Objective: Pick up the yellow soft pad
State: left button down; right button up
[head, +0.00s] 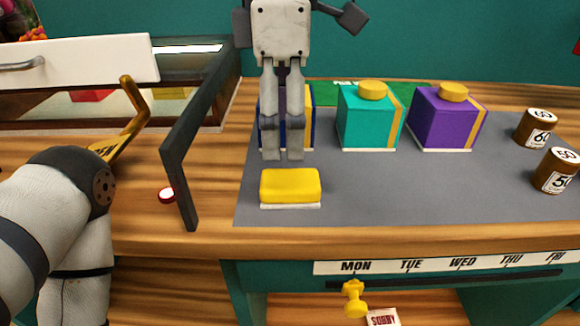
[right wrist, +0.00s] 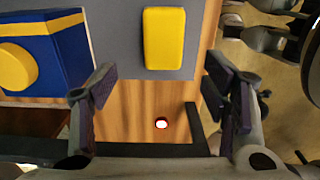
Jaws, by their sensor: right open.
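The yellow soft pad (head: 290,186) lies on a thin white base near the front left of the grey mat (head: 400,195). In the right wrist view the yellow pad (right wrist: 163,38) shows at the top middle, beyond the fingertips. My right gripper (head: 283,152) points down just behind the pad in the head view, apart from it. Its two fingers are spread wide with nothing between them in the right wrist view (right wrist: 160,95).
A blue box (head: 308,125) stands behind my right gripper, partly hidden. A teal box (head: 368,120) and a purple box (head: 446,120) stand to its right. Brown weights (head: 556,170) stand far right.

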aim_at(290, 178)
jog(key=f, duration=0.5)
jog(key=d+f, duration=0.1)
jog(key=f, duration=0.2)
jog(key=shift+s+f, duration=0.35)
jog(key=shift+w+f, duration=0.1)
jog(key=shift+f, duration=0.15)
jog(key=c, duration=1.2)
